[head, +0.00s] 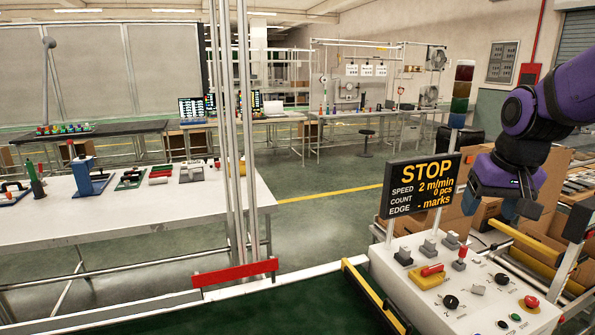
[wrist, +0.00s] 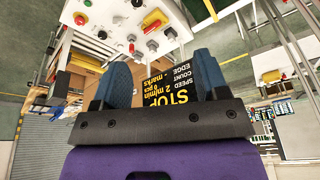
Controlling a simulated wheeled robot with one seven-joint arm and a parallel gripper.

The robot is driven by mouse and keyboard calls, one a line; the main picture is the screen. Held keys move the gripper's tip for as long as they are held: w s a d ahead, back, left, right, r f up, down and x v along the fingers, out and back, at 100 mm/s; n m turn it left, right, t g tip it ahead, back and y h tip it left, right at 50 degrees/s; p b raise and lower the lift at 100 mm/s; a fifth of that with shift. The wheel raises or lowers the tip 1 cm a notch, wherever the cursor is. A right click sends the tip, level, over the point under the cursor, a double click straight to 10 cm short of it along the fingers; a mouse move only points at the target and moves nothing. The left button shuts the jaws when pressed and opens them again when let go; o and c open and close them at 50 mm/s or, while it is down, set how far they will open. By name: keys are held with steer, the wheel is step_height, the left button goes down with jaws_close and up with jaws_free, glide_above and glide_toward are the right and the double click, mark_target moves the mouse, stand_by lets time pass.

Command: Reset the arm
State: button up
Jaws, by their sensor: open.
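My purple arm reaches in from the right edge of the head view. My gripper (head: 497,207) hangs above the right side of the control panel (head: 432,300), beside the black STOP sign (head: 425,186). In the wrist view my gripper (wrist: 162,78) has its two blue fingers spread apart with nothing held between them. The STOP sign (wrist: 168,85) shows upside down beyond the fingers. It reads 2 m/min, 0 pcs and "- marks". The control panel (wrist: 95,42) shows at the top of the wrist view with its knobs and switches.
A signal tower (head: 461,95) rises behind the sign. Cardboard boxes (head: 545,235) stand behind the panel. A yellow rail (head: 372,292) and a red bar (head: 235,272) edge the green conveyor belt (head: 290,310). A white workbench (head: 130,212) with fixtures stands at left.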

steer(key=s+a+r+n+t, duration=0.1)
steer(key=s+a+r, duration=0.1)
steer(key=s, duration=0.6)
steer(key=s+a+r+t, duration=0.1)
steer(key=s+a+r, duration=0.1)
steer(key=s, duration=0.7)
steer(key=shift+r+n, duration=0.15)
steer(key=shift+n, duration=0.25)
